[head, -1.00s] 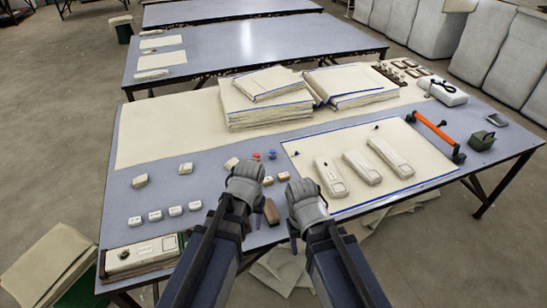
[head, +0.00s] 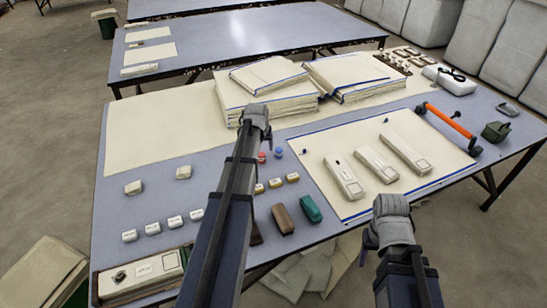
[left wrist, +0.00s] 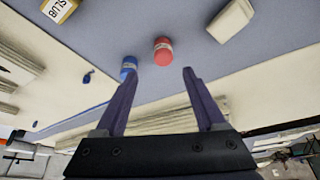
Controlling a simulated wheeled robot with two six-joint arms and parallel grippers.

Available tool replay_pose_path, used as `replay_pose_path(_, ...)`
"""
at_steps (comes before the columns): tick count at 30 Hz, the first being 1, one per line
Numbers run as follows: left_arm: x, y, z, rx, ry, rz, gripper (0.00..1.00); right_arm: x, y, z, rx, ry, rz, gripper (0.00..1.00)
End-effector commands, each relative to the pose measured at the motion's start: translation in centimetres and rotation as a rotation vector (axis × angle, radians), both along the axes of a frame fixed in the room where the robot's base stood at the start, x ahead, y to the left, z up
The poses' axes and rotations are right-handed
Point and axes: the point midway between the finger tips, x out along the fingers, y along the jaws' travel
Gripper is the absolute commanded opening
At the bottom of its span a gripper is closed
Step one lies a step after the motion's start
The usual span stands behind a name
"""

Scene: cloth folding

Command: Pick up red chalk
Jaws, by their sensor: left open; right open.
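The red chalk (head: 262,157) is a small red cylinder on the blue-grey table, right beside a blue one (head: 278,153). In the left wrist view the red chalk (left wrist: 163,51) lies just beyond the fingertips, near the middle of the gap between them. The blue chalk (left wrist: 128,68) is by the tip of the left-hand finger. My left gripper (left wrist: 160,74) is open and empty; whether it touches the blue chalk I cannot tell. In the head view my left gripper (head: 256,115) is just beyond the red chalk.
Brown (head: 283,219) and green (head: 311,208) blocks stand near the front edge. Several small labelled blocks (head: 276,182) lie near the chalks. A cream cloth (head: 440,158) with three long boxes is at right. Cloth stacks (head: 270,100) stand behind.

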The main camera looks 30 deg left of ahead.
Motion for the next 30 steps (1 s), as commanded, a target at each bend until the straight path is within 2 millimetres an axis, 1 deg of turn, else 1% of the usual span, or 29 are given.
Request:
replay_pose_path(4, 0.1, 0.0, -0.5, 0.000, 0.000, 0.000, 0.72, 0.0, 0.0, -0.5, 0.000, 0.000, 0.000, 0.59)
replay_pose_path(11, 0.8, 0.3, -2.5, 0.000, 0.001, -0.001, 0.72, 0.0, 0.0, -2.5, 0.000, 0.000, 0.000, 0.59)
replay_pose_path(17, 0.8, 0.3, -2.6, 0.000, 0.001, -0.001, 0.72, 0.0, 0.0, -2.5, 0.000, 0.000, 0.000, 0.59)
replay_pose_path(20, 0.9, 0.4, -3.1, 0.000, 0.001, -0.001, 0.72, 0.0, 0.0, -3.1, 0.000, 0.000, 0.000, 0.59)
replay_pose_path(23, 1.0, 0.7, -4.1, 0.000, 0.002, -0.001, 0.72, 0.0, 0.0, -4.1, 0.000, 0.000, 0.000, 0.59)
replay_pose_path(28, 1.4, 1.2, -6.3, -0.001, 0.002, 0.000, 0.72, 0.0, 0.0, -6.3, 0.000, 0.000, 0.001, 0.59)
replay_pose_path(30, 1.8, 1.3, -7.1, 0.000, 0.002, -0.001, 0.72, 0.0, 0.0, -7.1, 0.000, 0.000, 0.001, 0.59)
